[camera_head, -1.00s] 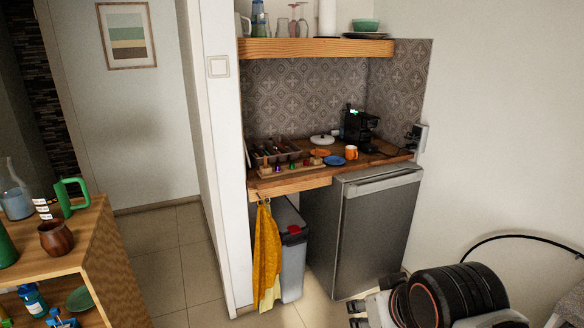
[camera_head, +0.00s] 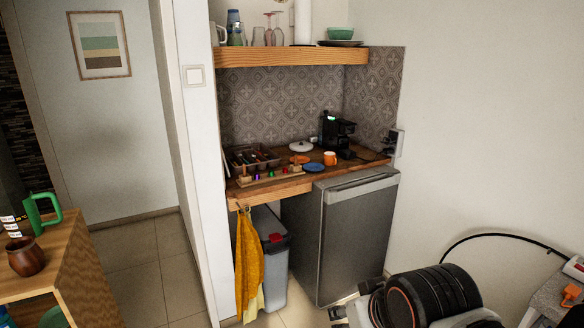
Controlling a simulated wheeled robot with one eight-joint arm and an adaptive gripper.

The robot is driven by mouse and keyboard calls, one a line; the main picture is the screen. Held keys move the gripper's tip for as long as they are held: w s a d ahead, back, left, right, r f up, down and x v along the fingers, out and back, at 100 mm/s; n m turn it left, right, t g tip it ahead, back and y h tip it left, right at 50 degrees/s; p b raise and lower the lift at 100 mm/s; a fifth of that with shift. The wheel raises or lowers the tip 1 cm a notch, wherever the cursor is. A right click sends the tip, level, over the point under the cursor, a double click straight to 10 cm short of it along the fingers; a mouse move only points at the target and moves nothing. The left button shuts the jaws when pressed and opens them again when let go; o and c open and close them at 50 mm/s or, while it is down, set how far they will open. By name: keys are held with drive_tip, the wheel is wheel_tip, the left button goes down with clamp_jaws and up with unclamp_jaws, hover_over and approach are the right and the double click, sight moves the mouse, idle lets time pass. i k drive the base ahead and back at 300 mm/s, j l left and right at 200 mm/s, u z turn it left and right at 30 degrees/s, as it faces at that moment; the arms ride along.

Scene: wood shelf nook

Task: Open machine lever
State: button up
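The black coffee machine (camera_head: 338,133) stands at the back right of the wooden counter in the nook. A small green light shows near its top. Its lever is too small and dark to make out. An orange mug (camera_head: 330,158) stands in front of it, to the left. My black and grey arm (camera_head: 425,298) shows at the bottom right, well apart from the machine. My gripper's fingertips cannot be made out.
A grey fridge (camera_head: 355,240) stands under the counter (camera_head: 365,160). A wooden shelf (camera_head: 290,56) with glasses hangs above. A bin (camera_head: 272,270) and yellow towel (camera_head: 249,265) are below. Another shelf unit (camera_head: 75,275) is at left.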

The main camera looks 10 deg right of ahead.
sight(342, 122)
drive_tip(key=i+l, duration=0.2)
drive_tip(key=i, duration=0.25)
drive_tip(key=i+l, duration=0.2)
drive_tip(key=i, duration=0.2)
drive_tip(key=i+l+z, duration=0.1)
drive_tip(key=i, duration=0.35)
